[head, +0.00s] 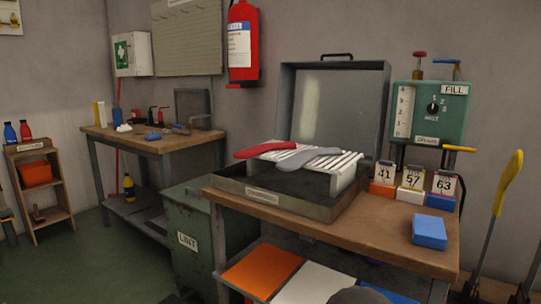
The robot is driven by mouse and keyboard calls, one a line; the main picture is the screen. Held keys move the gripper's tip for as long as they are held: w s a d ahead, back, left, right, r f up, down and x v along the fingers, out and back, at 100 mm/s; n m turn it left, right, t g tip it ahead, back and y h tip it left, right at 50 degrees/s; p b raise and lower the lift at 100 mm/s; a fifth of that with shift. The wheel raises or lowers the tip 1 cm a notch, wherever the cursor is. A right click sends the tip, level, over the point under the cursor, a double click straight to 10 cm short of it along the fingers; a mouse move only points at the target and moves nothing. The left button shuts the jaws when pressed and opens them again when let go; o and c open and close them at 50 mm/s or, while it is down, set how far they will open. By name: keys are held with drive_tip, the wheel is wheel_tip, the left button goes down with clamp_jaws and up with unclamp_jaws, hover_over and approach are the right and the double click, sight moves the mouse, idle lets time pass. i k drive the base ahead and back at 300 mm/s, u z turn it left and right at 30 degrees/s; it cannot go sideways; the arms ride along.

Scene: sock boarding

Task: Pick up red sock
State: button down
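A red sock (262,150) lies flat, long and curved, across the left part of a white slatted rack (345,172). A grey sock-shaped piece (308,158) lies beside it to the right, close to or touching its right end. The rack sits in an open metal box (275,208) with its lid (335,100) raised behind. My gripper is not in view; a dark rounded shape at the bottom edge may be part of my arm.
The box stands on a wooden bench (385,240). A blue block (429,232) and number cards 41 (384,174), 57 (412,178) and 63 (444,184) stand to the right. A green fill panel (429,112) is behind. A green bin (188,240) stands left of the bench.

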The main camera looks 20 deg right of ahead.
sight(248, 153)
drive_tip(key=k, duration=1.05)
drive_tip(key=u, duration=0.7)
drive_tip(key=i, duration=1.6)
drive_tip(key=z, duration=0.65)
